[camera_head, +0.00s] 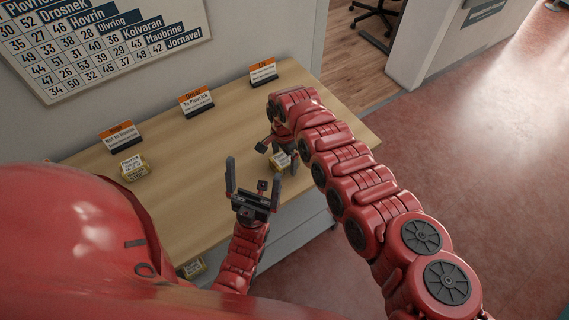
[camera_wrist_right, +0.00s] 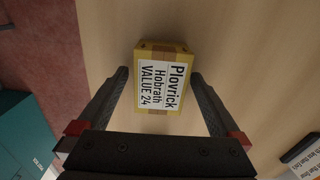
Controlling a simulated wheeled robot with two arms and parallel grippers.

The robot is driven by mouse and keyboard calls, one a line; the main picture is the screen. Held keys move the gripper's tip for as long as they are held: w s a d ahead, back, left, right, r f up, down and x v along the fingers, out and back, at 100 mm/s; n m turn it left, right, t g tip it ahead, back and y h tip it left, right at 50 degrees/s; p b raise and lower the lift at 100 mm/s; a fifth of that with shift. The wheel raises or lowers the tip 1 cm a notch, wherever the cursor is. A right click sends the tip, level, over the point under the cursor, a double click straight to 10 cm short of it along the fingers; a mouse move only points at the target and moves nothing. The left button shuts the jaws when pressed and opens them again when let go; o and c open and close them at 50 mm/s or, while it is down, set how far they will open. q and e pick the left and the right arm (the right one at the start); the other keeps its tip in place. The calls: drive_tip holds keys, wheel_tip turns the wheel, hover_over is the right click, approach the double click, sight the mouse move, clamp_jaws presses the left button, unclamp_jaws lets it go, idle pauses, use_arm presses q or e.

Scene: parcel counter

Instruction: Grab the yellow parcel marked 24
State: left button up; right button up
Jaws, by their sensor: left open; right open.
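The yellow parcel (camera_wrist_right: 162,78) has a white label reading "Plovrick Hobrath VALUE 24". It lies on the wooden counter in the right wrist view, between and just beyond the fingertips of my right gripper (camera_wrist_right: 160,80). In the head view the parcel (camera_head: 280,160) is partly hidden under my right gripper (camera_head: 282,158), near the counter's right end. The right gripper is open, with a gap on each side of the parcel. My left gripper (camera_head: 248,180) is open and empty, raised above the counter's front part with its fingers pointing up.
Another yellow parcel (camera_head: 133,167) lies at the counter's left by a sign (camera_head: 121,135). Signs (camera_head: 196,101) and (camera_head: 263,72) stand along the back. One more labelled parcel (camera_head: 193,268) shows low at the front. The counter's middle (camera_head: 185,150) is clear.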

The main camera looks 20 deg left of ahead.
drive_tip(key=shift+f, duration=0.1)
drive_tip(key=c, duration=1.5)
drive_tip(key=shift+w+r, duration=0.1)
drive_tip(key=shift+r, duration=0.1)
